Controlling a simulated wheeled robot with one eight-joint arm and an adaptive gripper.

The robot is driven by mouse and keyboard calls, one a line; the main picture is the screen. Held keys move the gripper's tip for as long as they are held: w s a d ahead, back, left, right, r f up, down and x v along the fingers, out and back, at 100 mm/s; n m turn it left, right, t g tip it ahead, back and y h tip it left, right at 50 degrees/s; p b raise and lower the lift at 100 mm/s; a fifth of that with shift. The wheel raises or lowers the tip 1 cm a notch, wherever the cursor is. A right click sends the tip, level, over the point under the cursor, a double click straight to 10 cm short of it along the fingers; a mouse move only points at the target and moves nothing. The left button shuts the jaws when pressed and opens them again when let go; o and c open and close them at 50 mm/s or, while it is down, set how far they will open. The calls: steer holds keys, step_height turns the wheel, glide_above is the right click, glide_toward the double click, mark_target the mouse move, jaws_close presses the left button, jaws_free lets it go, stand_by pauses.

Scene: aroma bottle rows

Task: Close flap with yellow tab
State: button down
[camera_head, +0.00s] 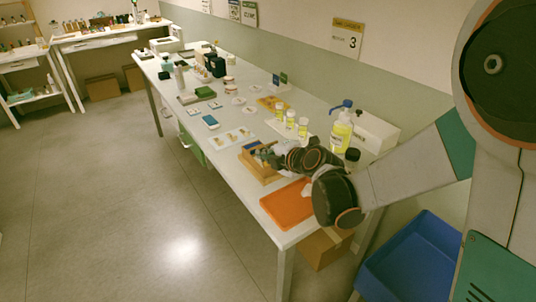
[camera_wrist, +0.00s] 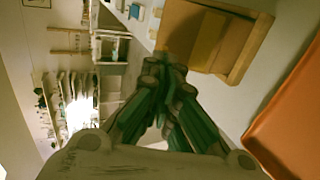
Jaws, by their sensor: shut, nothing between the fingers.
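A wooden box (camera_head: 260,174) stands on the long table near its front edge, just behind the orange mat. Its wooden wall and a darker inner part also show in the wrist view (camera_wrist: 236,65), at the top right.
The orange mat (camera_head: 281,208) lies at the table's near end. A pump bottle (camera_head: 341,134) and several small yellow-filled bottles (camera_head: 290,119) stand behind the box. A blue bin (camera_head: 415,258) is on the floor at right. The floor at left is clear.

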steer(key=shift+r+g, duration=0.1)
steer(key=shift+g, duration=0.2)
steer(key=shift+w+a+g+h+p, duration=0.15)
steer(key=shift+g+h+p, duration=0.15)
steer(key=shift+h+p, duration=0.15)
steer(key=shift+w+a+g+h+p, duration=0.1)
steer(key=shift+w+g+h+p, duration=0.15)
steer(key=shift+g+p, duration=0.25)
steer(key=shift+w+a+r+p, duration=0.2)
steer(key=shift+w+a+p, duration=0.3)
steer(key=shift+p, duration=0.75)
steer(key=shift+w+a+f+g+h+p, duration=0.6)
steer(key=shift+w+g+h, duration=0.25)
steer(key=shift+g, duration=0.4)
steer(key=shift+w+a+f+g+h+p, duration=0.35)
steer(key=shift+w+f+g+h+p, duration=0.4)
steer(key=shift+g, duration=0.55)
steer(key=shift+w+a+f+g+h+p, duration=0.55)
steer(key=shift+w+g+h, duration=0.35)
steer(key=shift+g, duration=0.35)
